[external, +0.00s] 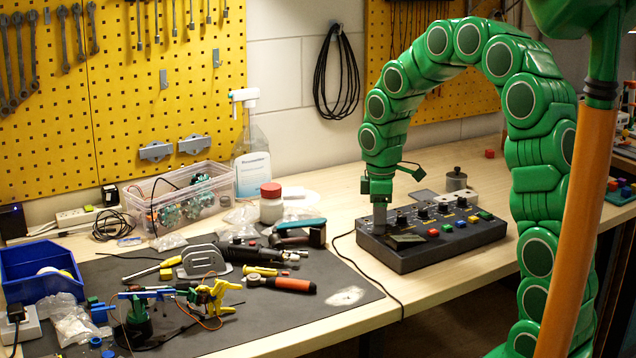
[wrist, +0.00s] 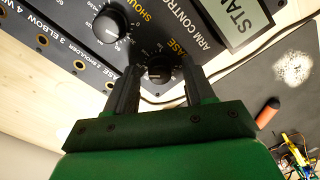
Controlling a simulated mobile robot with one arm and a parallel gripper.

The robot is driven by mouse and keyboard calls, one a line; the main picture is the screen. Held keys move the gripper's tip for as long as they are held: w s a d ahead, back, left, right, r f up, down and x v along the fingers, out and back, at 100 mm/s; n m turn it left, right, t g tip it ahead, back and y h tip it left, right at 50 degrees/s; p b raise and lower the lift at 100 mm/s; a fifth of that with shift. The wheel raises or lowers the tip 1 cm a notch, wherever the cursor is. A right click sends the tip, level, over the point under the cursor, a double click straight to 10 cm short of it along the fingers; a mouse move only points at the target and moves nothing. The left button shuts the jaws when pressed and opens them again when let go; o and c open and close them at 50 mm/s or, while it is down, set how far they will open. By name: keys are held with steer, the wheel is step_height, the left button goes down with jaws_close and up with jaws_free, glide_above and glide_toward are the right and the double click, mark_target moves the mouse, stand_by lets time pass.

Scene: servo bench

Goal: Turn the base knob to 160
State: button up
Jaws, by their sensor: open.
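The base knob (wrist: 157,74) is a black round knob with a pale scale around it, beside the yellow word BASE in the wrist view. My gripper (wrist: 161,68) is open, with one finger on each side of the knob; I cannot tell if either finger touches it. The pointer is too small to read. In the external view my gripper (external: 379,222) reaches down to the left end of the dark control box (external: 450,248), and the base knob is hidden there.
The shoulder knob (wrist: 108,27) is close to the left of the base knob. A row of coloured buttons (external: 447,227) runs along the box. A dark mat (external: 330,310) with tools lies to the left, and a black cable (external: 365,275) crosses the bench beside the box.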

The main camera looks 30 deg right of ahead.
jaws_close()
steer(key=m, duration=0.5)
steer(key=shift+m, duration=0.3)
steer(key=m, duration=0.6)
stand_by(0.6)
jaws_free()
steer(key=shift+r, duration=0.15)
